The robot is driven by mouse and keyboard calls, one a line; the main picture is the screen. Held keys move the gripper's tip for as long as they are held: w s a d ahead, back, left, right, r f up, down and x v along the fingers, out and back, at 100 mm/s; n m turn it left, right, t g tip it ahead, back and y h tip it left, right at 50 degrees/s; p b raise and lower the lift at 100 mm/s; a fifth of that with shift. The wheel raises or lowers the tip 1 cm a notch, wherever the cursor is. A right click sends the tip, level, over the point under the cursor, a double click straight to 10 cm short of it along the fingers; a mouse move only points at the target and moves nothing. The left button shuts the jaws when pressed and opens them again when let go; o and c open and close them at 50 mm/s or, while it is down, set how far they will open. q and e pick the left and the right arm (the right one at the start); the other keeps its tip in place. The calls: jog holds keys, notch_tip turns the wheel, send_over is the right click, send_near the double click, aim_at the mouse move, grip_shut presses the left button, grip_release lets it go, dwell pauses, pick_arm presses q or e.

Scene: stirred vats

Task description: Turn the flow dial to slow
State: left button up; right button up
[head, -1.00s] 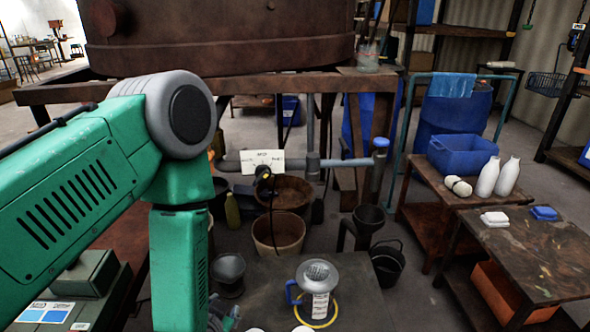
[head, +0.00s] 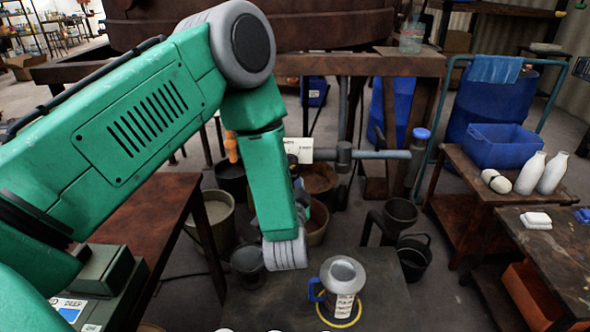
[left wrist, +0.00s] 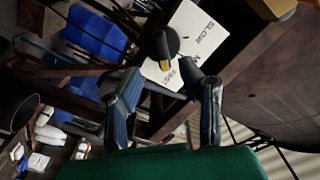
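The flow dial (left wrist: 166,43) shows in the left wrist view as a round black knob with a yellow pointer end aimed down the picture. It sits at a white card (left wrist: 205,35) with SLOW printed at its upper right and FAST lower down, both tilted. In the head view the card (head: 299,149) shows beside my left forearm, which hides the dial. My left gripper (left wrist: 160,83) is open and empty, its two fingers apart below the dial and not visibly touching it. In the head view the forearm mostly hides this gripper (head: 300,188). My right gripper is not in view.
A grey pipe (head: 380,154) runs right of the card under the vat's rusty frame (head: 330,65). A lidded jug (head: 343,274) stands on a low dark table in front. Buckets, including a black one (head: 413,258), stand around. A wooden table (head: 150,205) is at left.

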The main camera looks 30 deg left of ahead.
pick_arm(q)
jog(key=w+a, duration=0.2)
jog(key=a, duration=0.1)
jog(key=w+a, duration=0.1)
jog(key=shift+a+f, duration=0.15)
jog(key=shift+f, duration=0.2)
jog(key=shift+w+r, duration=0.1)
jog(key=shift+w, duration=0.15)
jog(key=shift+w+d+r, duration=0.15)
jog(key=shift+d+r, duration=0.1)
jog(key=shift+d, duration=0.6)
jog(key=shift+d+r, duration=0.1)
jog(key=shift+d, duration=0.35)
jog(key=shift+c, duration=0.4)
jog(key=shift+a, duration=0.2)
grip_shut()
jog(key=shift+a, duration=0.3)
jog(key=shift+s+a+f, duration=0.2)
jog(key=shift+a+f, duration=0.1)
jog(key=shift+a, duration=0.1)
jog(key=shift+d, duration=0.1)
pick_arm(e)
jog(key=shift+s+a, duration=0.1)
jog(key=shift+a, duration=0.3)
pick_arm(q)
jog(key=shift+d, duration=0.1)
